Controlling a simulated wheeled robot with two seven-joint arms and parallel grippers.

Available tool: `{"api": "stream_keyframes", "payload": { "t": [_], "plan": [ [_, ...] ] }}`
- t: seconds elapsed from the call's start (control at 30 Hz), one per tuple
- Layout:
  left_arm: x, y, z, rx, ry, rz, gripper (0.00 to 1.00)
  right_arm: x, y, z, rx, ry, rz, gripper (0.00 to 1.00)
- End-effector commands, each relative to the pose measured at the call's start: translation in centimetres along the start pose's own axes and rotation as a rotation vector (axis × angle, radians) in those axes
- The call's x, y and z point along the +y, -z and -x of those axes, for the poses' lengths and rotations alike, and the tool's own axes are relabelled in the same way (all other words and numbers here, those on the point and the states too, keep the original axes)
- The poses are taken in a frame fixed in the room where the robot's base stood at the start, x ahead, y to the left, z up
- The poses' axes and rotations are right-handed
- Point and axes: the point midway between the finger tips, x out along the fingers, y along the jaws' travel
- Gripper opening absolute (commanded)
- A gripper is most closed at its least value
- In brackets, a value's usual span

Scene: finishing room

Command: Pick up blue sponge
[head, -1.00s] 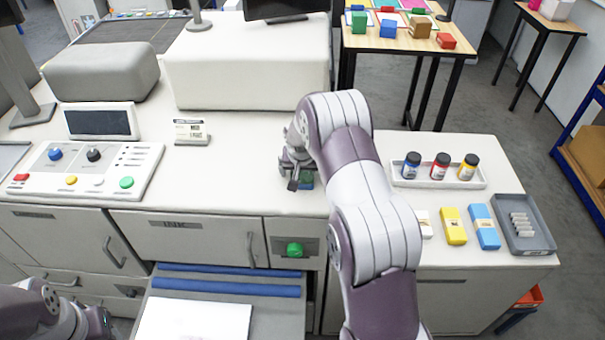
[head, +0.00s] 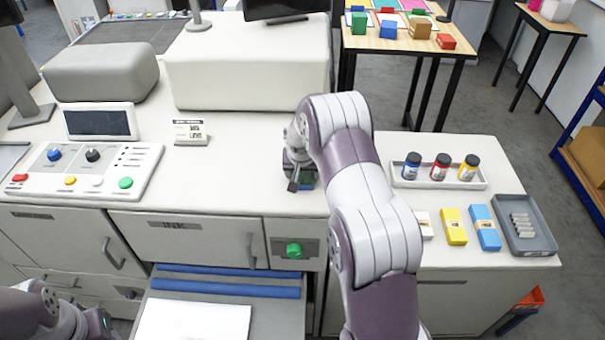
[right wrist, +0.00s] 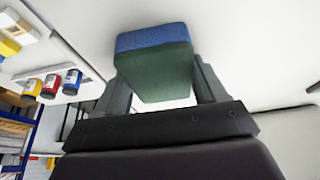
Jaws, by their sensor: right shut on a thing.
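The blue sponge (right wrist: 155,40) has a blue layer and a dark green layer. In the right wrist view it sits between the two fingers of my right gripper (right wrist: 161,80), which is shut on it. In the head view my right gripper (head: 298,182) is low at the white counter, left of my right forearm, which hides part of it. Only a small piece of the sponge (head: 308,180) shows there. I cannot tell whether it touches the counter. Part of my left arm shows at the lower left; its fingers are out of view.
To the right on the counter (head: 260,190) are a white tray of bottles (head: 400,181), yellow (head: 453,226) and blue (head: 483,220) packets, and a grey tray (head: 540,240). A control panel (head: 85,170) is at left. An open drawer (head: 272,312) juts out below.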

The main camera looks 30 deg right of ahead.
Motion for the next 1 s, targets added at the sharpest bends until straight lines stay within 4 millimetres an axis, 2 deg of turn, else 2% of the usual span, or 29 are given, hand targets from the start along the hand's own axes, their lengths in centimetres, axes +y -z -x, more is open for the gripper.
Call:
{"api": "stream_keyframes", "payload": {
  "t": [0.17, 0.3, 0.37, 0.53, 0.9, 1.0],
  "plan": [
    [0.0, 0.0, 0.2, 0.0, 0.0, 0.0, 0.4, 0.0, 0.1, 0.1, 0.0, 0.0, 0.0, 0.38],
    [0.0, 0.2, 1.2, 0.0, 0.0, 0.0, 0.4, 0.0, 0.4, 0.9, 0.0, 0.0, 0.001, 0.38],
    [0.0, 0.0, 0.0, 0.001, 0.0, 0.0, 0.4, 0.0, 0.6, 1.1, 0.006, 0.001, -0.002, 0.38],
    [0.0, -0.2, -1.9, 0.0, 0.0, 0.0, 0.4, 0.1, 1.7, 4.0, 0.006, 0.001, -0.003, 0.38],
    [0.0, -0.6, -5.0, 0.0, 0.0, 0.0, 0.4, 7.6, -0.5, 10.4, 0.004, -0.002, -0.005, 0.38],
    [0.0, -0.6, -5.4, 0.0, 0.0, 0.0, 0.4, 9.0, -0.9, 11.7, 0.003, -0.002, -0.004, 0.38]
  ]
}}
